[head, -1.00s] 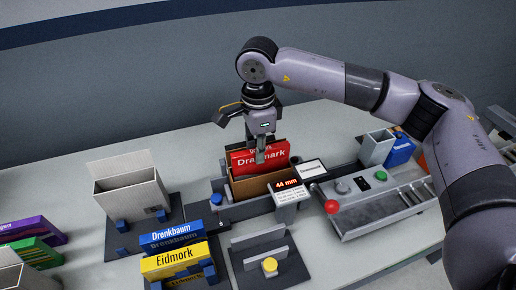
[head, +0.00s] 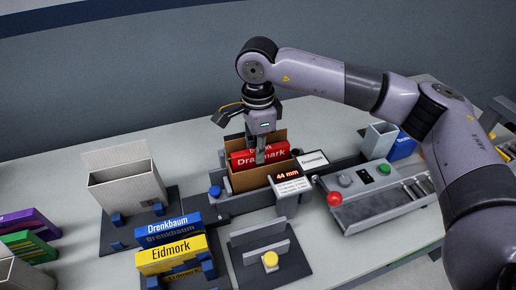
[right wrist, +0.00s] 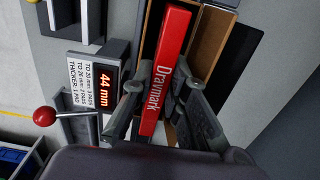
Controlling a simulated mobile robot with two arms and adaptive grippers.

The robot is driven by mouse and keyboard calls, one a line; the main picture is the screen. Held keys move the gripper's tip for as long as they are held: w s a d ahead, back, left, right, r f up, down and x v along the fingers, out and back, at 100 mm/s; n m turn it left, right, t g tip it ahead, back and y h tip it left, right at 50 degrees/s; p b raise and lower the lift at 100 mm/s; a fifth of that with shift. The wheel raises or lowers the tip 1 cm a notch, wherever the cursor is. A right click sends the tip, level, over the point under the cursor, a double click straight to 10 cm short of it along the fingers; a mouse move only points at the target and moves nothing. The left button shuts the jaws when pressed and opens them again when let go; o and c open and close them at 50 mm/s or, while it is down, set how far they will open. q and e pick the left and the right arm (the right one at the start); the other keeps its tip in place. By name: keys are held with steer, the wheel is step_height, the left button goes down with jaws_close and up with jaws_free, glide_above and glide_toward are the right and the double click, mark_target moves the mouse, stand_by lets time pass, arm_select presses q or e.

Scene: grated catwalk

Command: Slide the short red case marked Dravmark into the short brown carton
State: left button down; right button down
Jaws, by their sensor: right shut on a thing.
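The short red case marked Dravmark (head: 246,160) is upright in the grip of my right gripper (head: 262,154). Its lower part is hidden behind the front wall of the short brown carton (head: 252,181), so it seems partly inside the mouth. The carton's back panel (head: 281,140) rises behind the case. In the right wrist view the fingers (right wrist: 160,95) are shut on the two faces of the red case (right wrist: 168,50), with brown carton wall (right wrist: 208,42) to its right and a gap between. How deep the case sits is hidden. My left gripper is not in view.
The carton stands in a grey fixture with a 44 mm display (head: 288,176). A red-knobbed lever (head: 334,198) is to its right. A white carton (head: 128,190), a blue Drenkbaum case (head: 168,228) and a yellow Eidmork case (head: 170,253) stand left.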

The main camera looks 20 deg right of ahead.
steer(key=c, duration=1.5)
jaws_free()
steer(key=shift+r, duration=0.15)
steer(key=shift+r+p, duration=1.55)
steer(key=shift+r, duration=1.85)
steer(key=shift+f, duration=0.1)
